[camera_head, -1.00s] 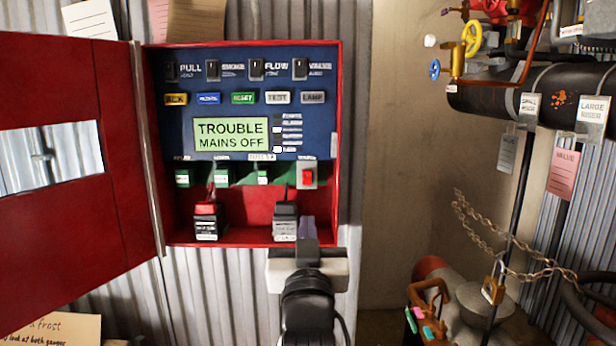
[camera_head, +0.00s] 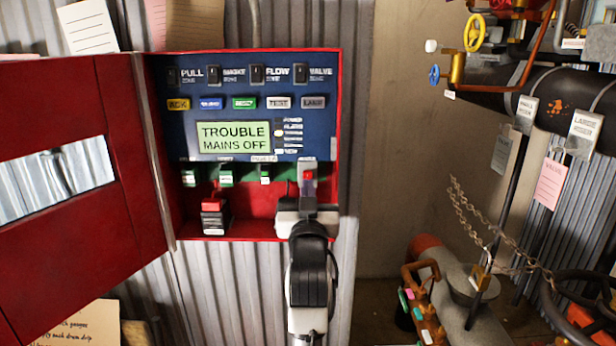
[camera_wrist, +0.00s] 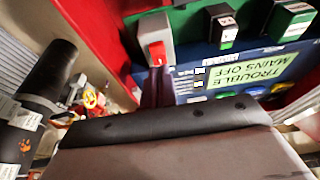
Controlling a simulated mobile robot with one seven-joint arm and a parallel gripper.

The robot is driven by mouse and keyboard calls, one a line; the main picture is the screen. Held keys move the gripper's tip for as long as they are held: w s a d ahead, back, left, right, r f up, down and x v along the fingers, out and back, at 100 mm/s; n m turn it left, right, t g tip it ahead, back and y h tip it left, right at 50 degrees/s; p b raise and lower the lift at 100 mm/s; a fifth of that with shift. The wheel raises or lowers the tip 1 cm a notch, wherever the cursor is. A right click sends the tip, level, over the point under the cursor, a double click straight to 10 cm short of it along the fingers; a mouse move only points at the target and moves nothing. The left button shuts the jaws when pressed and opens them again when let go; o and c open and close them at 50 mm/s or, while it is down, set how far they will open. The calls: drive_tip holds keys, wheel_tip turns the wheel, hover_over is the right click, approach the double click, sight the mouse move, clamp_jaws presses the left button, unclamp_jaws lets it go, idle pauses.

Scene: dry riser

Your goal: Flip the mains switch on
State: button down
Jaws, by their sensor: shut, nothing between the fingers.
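The mains switch (camera_head: 308,178) is a red rocker on a light grey plate at the lower right inside the open red panel box. It also shows in the wrist view (camera_wrist: 157,54), upper middle. The display (camera_head: 233,136) reads "TROUBLE MAINS OFF". My gripper (camera_head: 308,200) is shut and empty, just below the switch in the head view. In the wrist view, the dark fingers (camera_wrist: 156,88) point toward the switch's plate. I cannot tell whether they touch it. My gripper hides the lower right of the box.
The red box door (camera_head: 75,180) stands open at left. Inside the box, a battery-like block (camera_head: 213,218) with a red top stands at lower left. Pipes, valves and a chain (camera_head: 500,240) fill the right side. Bare wall lies between box and pipes.

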drive_tip(key=shift+x, duration=1)
drive_tip(key=shift+w+r+p, duration=0.15)
drive_tip(key=shift+r+p, duration=0.3)
drive_tip(key=shift+p, duration=0.7)
drive_tip(key=shift+f+g+b, duration=0.3)
